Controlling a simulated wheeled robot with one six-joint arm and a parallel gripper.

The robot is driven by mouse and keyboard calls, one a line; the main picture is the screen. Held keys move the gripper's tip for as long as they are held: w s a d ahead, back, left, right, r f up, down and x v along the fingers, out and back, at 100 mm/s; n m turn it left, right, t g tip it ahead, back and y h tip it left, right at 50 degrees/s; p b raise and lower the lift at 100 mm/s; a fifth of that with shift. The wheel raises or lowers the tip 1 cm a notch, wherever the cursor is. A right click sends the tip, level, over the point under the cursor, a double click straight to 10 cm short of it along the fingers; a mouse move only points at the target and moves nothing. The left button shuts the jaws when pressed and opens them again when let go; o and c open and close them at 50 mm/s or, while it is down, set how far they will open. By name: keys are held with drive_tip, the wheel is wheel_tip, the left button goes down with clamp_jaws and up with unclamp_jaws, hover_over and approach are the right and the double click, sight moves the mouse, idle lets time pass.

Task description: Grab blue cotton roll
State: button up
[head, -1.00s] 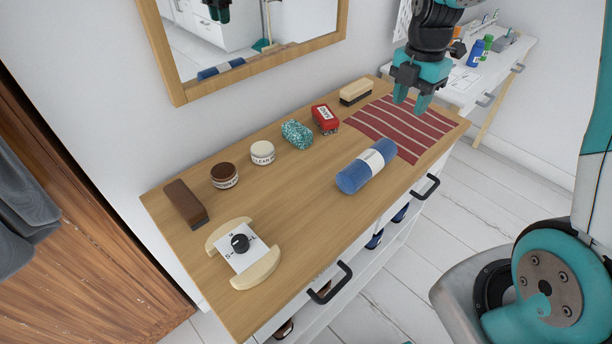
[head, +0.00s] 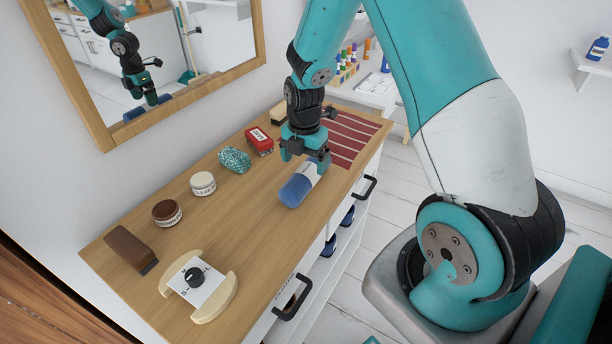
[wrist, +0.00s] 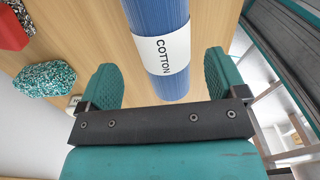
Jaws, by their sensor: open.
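The blue cotton roll (head: 297,188) lies on the wooden desk top near its front edge, with a white band around it. In the wrist view the band on the cotton roll (wrist: 172,84) reads COTTON. My gripper (head: 305,160) is right above the roll and hides part of it in the head view. In the wrist view my gripper (wrist: 161,80) is open, with one teal finger on each side of the roll and gaps between fingers and roll. I cannot tell how far the fingertips are above the desk.
A striped red cloth (head: 349,136) lies to the right. A mirror (head: 186,83) hangs behind.

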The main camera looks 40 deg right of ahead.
sight(306, 168)
wheel_tip(306, 168, down, 5)
drive_tip(key=shift+s+d+f+p, duration=0.1)
drive_tip(key=shift+d+p, duration=0.05)
drive_tip(key=shift+p, duration=0.3)
drive_tip(key=shift+c, duration=0.4)
drive_tip(key=c, duration=1)
